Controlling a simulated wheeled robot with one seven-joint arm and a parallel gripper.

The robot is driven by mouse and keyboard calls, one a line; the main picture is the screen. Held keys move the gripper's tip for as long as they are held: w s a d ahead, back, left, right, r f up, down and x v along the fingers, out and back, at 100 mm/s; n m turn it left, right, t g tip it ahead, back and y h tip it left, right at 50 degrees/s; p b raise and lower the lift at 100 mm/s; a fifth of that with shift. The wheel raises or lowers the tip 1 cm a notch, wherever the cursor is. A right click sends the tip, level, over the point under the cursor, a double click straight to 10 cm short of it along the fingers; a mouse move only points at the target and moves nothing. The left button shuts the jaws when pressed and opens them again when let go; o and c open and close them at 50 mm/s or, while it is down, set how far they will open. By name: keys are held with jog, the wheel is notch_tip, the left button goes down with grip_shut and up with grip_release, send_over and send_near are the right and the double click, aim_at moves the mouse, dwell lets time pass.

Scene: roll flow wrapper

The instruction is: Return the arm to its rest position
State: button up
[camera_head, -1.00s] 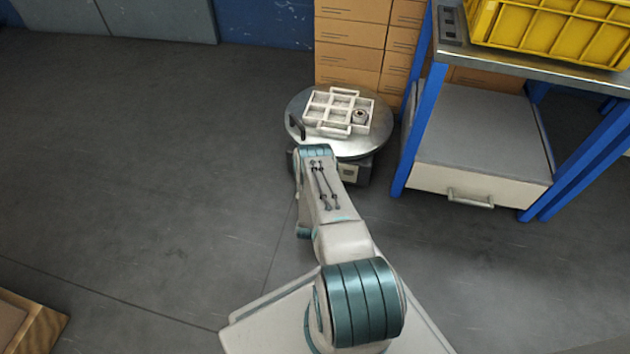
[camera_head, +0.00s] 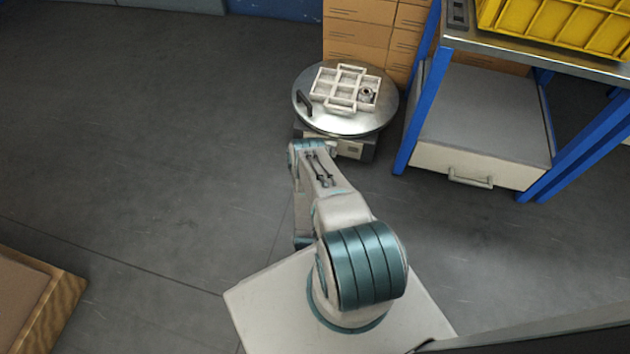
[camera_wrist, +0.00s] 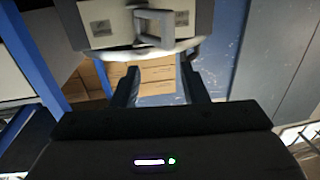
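My arm (camera_head: 338,208) reaches up from its base toward the round metal turntable. Its far end bends down in front of the turntable's stand, and my gripper is hidden there in the head view. In the wrist view my gripper (camera_wrist: 160,82) shows two dark fingers standing apart. Nothing is held between them; cardboard boxes and a blue wall show through the gap. A grey unit with a handle (camera_wrist: 153,28) fills the top of the wrist view, beyond the fingers.
The turntable (camera_head: 318,122) carries a white compartment tray (camera_head: 330,88) with a small roll (camera_head: 368,95) at its right. A blue-legged workbench (camera_head: 425,110) with a yellow crate (camera_head: 560,25) stands at right. A wooden-edged object (camera_head: 60,310) lies at lower left. Floor on the left is clear.

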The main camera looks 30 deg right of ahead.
dwell(0.4)
jog(key=w+r+g+y+p, duration=0.1)
jog(key=w+r+y+p, duration=0.5)
jog(key=w+r, duration=1.3)
jog(key=w+a+r+n+g+y+p, duration=0.1)
jog(key=a+r+p, duration=0.15)
jog(key=r, duration=0.75)
jog(key=a+r+n+p, duration=0.15)
jog(key=r+p, duration=0.25)
jog(key=r, duration=0.5)
jog(key=w+a+r+n+g+y+p, duration=0.1)
jog(key=a+r+p, duration=0.25)
jog(key=r, duration=0.65)
jog(key=s+a+r+n+g+y+p, duration=0.15)
jog(key=s+a+r+p, duration=0.35)
jog(key=r, duration=0.8)
jog(key=s+r+g+y+p, duration=0.15)
jog(key=s+r+p, duration=0.25)
jog(key=s+r, duration=0.55)
jog(key=s+a+r+n+g+p, duration=0.1)
jog(key=s+r+p, duration=0.3)
jog(key=s+r, duration=0.6)
jog(key=s+a+r+n+g+p, duration=0.1)
jog(key=s+r+g+p, duration=0.3)
jog(key=s+r, duration=0.7)
jog(key=s+p, duration=0.1)
jog(key=s, duration=0.2)
jog(key=shift+a, duration=0.3)
